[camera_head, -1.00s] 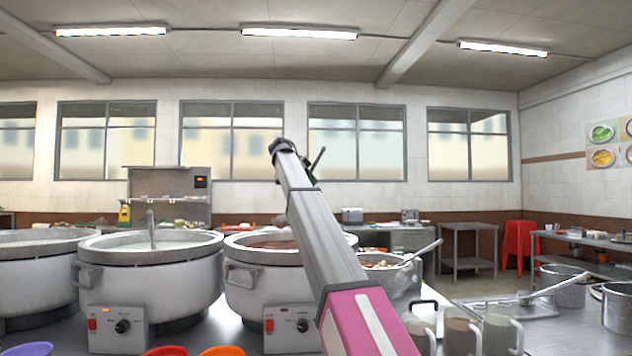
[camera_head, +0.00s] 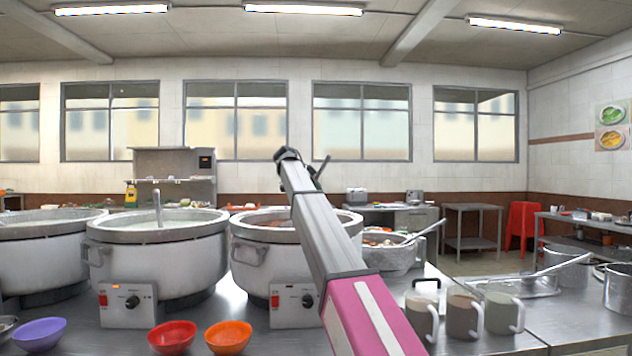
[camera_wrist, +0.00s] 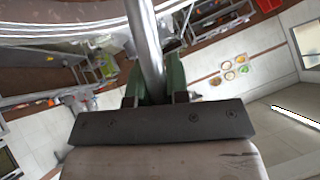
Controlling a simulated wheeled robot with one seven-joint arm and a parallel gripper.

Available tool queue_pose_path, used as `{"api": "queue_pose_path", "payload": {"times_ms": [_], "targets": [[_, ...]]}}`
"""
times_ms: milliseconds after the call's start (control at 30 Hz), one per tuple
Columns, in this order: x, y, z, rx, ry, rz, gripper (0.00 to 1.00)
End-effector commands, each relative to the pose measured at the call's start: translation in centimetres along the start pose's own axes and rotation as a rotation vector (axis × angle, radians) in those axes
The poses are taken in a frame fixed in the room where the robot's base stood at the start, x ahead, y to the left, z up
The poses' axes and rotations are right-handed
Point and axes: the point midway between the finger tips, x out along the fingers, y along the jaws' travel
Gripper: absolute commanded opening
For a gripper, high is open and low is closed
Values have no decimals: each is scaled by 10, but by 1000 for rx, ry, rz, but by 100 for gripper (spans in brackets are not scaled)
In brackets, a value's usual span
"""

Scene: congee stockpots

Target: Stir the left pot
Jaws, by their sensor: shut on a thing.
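Three large grey pots stand in a row on the steel counter. The leftmost pot (camera_head: 38,252), cut by the picture's edge, holds pale congee. The middle pot (camera_head: 165,262) also holds pale congee, with a metal handle (camera_head: 157,208) standing upright in it. The right pot (camera_head: 270,255) holds reddish-brown contents and is partly behind my arm. In the wrist view my gripper (camera_wrist: 155,80) has green fingers shut on a metal rod-like handle (camera_wrist: 146,35); its far end is out of view. A curved metal rim (camera_wrist: 60,27) shows beyond. I cannot tell which pot it belongs to.
Purple (camera_head: 40,332), red (camera_head: 172,337) and orange (camera_head: 229,337) bowls sit in front of the pots. Mugs (camera_head: 462,315) stand right of my arm. A smaller pot (camera_head: 392,252) with a ladle is behind them.

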Motion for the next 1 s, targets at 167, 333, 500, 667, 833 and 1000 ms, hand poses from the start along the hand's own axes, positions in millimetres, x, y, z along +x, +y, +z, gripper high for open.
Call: {"api": "queue_pose_path", "payload": {"times_ms": [167, 333, 500, 667, 833, 1000], "targets": [[14, 7, 14, 0, 0, 1, 0], [25, 11, 24, 0, 0, 0, 0], [31, 14, 30, 0, 0, -1, 0], [33, 14, 32, 0, 0, -1, 0], [33, 14, 32, 1, 0, 0, 0], [33, 14, 33, 0, 0, 0, 0]]}}
